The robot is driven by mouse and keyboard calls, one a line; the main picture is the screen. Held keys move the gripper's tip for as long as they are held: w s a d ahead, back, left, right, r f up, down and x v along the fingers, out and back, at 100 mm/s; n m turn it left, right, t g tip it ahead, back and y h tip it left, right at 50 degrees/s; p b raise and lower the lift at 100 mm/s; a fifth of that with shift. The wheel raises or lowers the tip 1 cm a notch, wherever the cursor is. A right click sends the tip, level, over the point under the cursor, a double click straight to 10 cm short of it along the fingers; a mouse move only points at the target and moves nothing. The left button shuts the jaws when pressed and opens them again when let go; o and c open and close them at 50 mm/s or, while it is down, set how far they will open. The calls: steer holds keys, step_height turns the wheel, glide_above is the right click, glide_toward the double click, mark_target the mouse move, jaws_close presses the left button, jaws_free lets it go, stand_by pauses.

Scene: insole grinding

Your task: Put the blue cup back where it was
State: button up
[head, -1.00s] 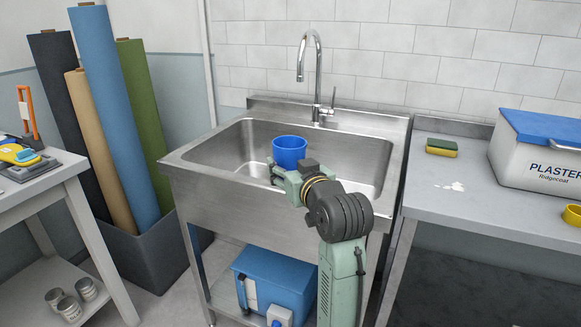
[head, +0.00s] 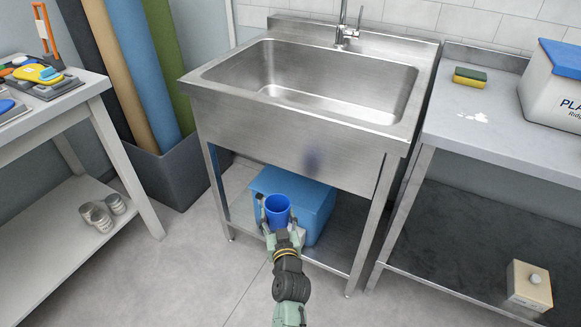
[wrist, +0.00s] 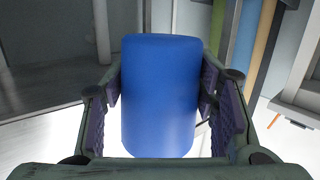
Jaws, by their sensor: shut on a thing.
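The blue cup (head: 277,209) is held upright between the fingers of my gripper (head: 276,218), in front of the sink stand and below the basin's height. The wrist view shows the cup (wrist: 160,95) filling the middle, with the padded fingers of my gripper (wrist: 163,100) on both sides of it. The steel sink (head: 310,85) stands behind, and its basin looks empty.
A blue box (head: 318,205) sits on the sink's lower shelf behind the cup. A bench (head: 470,130) at right holds a sponge (head: 470,77), a white splash and a plaster tub (head: 555,95). A left table (head: 85,90) holds tools. Rolls (head: 130,70) stand in a grey bin (head: 170,175). Open floor lies in front.

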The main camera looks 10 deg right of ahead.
steer(key=s+a+f, duration=0.1)
steer(key=a+f, duration=0.2)
steer(key=f, duration=1.1)
steer(key=shift+f+m+h, duration=0.3)
steer(key=shift+f+h, duration=0.1)
steer(key=shift+s, duration=0.1)
